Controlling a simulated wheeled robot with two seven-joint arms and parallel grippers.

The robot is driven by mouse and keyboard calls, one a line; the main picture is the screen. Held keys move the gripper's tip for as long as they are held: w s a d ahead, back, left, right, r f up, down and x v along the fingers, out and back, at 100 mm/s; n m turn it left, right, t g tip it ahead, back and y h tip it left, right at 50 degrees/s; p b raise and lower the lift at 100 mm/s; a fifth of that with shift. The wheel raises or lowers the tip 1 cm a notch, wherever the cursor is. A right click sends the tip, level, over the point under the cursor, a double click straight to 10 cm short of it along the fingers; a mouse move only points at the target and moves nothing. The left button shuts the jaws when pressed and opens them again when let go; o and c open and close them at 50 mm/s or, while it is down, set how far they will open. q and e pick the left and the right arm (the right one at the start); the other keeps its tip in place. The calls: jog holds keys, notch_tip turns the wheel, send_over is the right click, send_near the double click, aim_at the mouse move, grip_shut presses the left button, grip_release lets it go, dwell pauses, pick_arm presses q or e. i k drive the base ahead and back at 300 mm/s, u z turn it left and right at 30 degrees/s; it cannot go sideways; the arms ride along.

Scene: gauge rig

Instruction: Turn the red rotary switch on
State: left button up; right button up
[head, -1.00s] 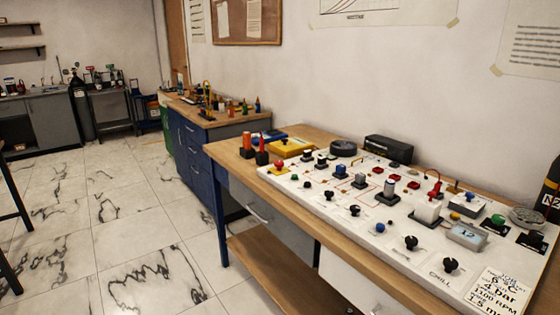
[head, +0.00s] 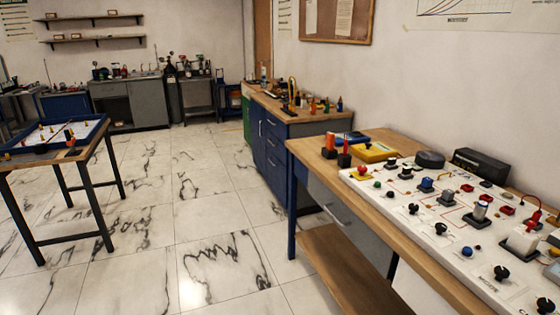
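The white gauge rig panel (head: 455,232) lies on the wooden bench at the right of the head view, its right end cut off by the frame. It carries several black knobs, such as one at the front (head: 466,252), and small coloured parts. A red mushroom-shaped button (head: 362,171) on a yellow base is at its left end. Small red parts (head: 467,188) and (head: 507,210) sit farther right. I cannot tell which red part is the rotary switch, or its position. Neither gripper is in view.
The wooden bench (head: 310,148) has a lower shelf (head: 345,262). A blue cabinet (head: 272,142) stands behind it along the wall. A table (head: 75,158) with a blue-framed board stands at the left. The marble floor (head: 200,215) between them is clear.

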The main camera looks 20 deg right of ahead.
aim_at(362, 169)
jog(key=u, duration=1.8)
jog(key=k, duration=1)
jog(key=z, duration=2.15)
jog(key=i, duration=0.15)
jog(key=u, duration=0.25)
